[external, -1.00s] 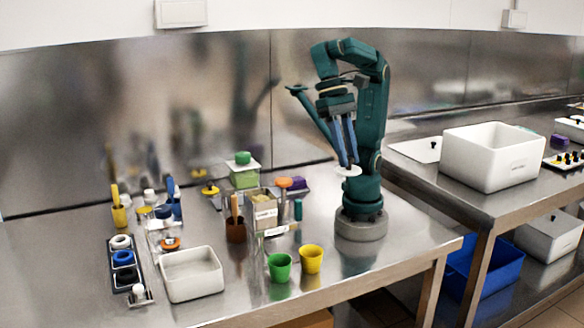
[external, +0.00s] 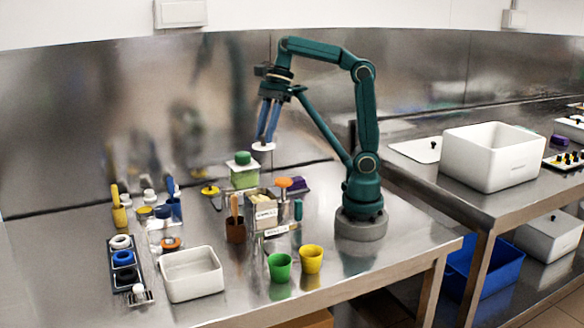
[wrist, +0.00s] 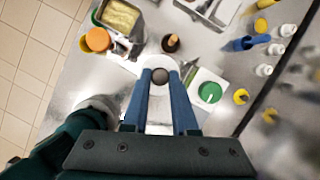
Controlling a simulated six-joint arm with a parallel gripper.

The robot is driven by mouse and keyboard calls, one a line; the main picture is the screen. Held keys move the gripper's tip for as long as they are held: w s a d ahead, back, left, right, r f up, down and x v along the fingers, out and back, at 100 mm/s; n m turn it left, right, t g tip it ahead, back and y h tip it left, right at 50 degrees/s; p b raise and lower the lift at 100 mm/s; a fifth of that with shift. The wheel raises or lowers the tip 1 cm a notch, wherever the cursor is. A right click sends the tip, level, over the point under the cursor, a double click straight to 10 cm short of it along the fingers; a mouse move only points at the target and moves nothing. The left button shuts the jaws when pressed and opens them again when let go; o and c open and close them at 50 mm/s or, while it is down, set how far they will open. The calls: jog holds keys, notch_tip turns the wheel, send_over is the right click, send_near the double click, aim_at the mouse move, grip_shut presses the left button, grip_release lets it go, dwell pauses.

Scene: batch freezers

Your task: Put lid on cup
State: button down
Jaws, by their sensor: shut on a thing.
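My gripper (external: 267,138) is shut on a white round lid (external: 263,147) and holds it level in the air above the back of the table. In the wrist view the lid (wrist: 147,62) lies beyond the blue fingers, with its dark knob between the fingertips. A green cup (external: 279,268) and a yellow cup (external: 311,260) stand upright with open tops near the table's front edge. They are in front of and well below my gripper. A brown cup (external: 236,231) with a handle sticking out stands further left.
A metal bin (external: 266,215) with yellow contents and an orange-topped item (external: 284,183) stand nearby. A white tray (external: 191,281) lies at front left. The table's front right is clear.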

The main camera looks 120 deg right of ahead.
jog(key=f, duration=1.7)
jog(key=shift+a+f, duration=0.1)
jog(key=shift+a, duration=0.1)
jog(key=shift+f, duration=0.15)
dwell(1.9)
jog(key=shift+c, duration=0.7)
grip_release()
notch_tip(320, 180, up, 7)
dwell(0.9)
grip_shut()
dwell(1.3)
